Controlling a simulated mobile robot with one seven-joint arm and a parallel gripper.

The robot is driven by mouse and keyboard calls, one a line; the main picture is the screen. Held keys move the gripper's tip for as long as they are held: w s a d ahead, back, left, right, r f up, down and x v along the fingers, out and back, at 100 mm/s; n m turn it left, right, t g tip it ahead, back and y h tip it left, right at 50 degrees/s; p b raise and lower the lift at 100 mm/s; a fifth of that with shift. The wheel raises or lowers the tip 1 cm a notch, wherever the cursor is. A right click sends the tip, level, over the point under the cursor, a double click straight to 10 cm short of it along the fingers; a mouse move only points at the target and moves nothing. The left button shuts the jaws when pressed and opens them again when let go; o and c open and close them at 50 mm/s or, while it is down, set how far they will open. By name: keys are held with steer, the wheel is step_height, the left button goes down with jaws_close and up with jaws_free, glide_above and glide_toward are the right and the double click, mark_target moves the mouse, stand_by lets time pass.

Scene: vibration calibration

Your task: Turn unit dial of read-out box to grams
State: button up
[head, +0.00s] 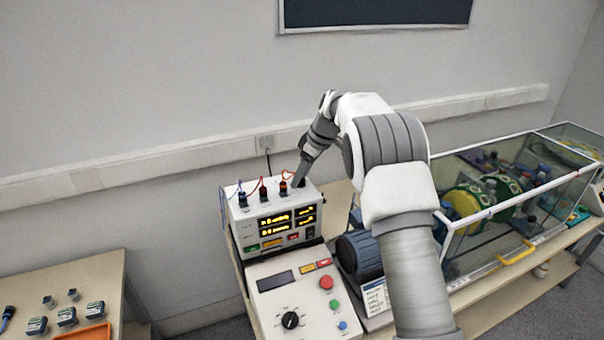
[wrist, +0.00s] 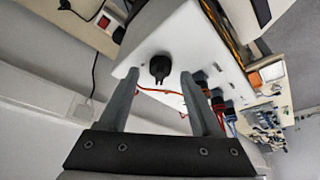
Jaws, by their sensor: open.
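The read-out box (head: 240,235) is white, with lit yellow displays on its front and several plugs with wires on top. In the wrist view the white face of the box (wrist: 190,35) carries a black dial (wrist: 159,66). I cannot read any unit marks around it. This dial does not show in the head view. My gripper (wrist: 158,76) is open and empty. Its two grey fingers appear on either side of the dial, but I cannot tell whether they reach it. In the head view my gripper (head: 299,182) is at the box's right rear side.
In front of the box is a sloped control panel (head: 270,303) with a black knob (head: 290,320) and a red button (head: 326,282). A blue-grey motor-like unit (head: 357,255) and a glass-walled case (head: 545,195) stand to the right. Red wires (wrist: 160,91) run near the fingers.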

jaws_close()
stand_by(0.5)
steer(key=m+t+b, duration=0.1)
steer(key=m+b, duration=0.1)
steer(key=m, duration=0.1)
steer(key=shift+s+f+h, duration=0.1)
steer(key=shift+h, duration=0.2)
steer(key=m+t+h, duration=0.1)
steer(key=m, duration=0.3)
steer(key=shift+a, duration=0.2)
steer(key=m+h, duration=0.1)
steer(key=m, duration=0.3)
steer(key=shift+s+a+r+t+h, duration=0.1)
steer(key=shift+r+t+h, duration=0.1)
steer(key=shift+t+h, duration=0.15)
steer(key=m+h+p, duration=0.2)
steer(key=m, duration=0.2)
steer(key=shift+m, duration=0.4)
steer(key=shift+f, duration=0.1)
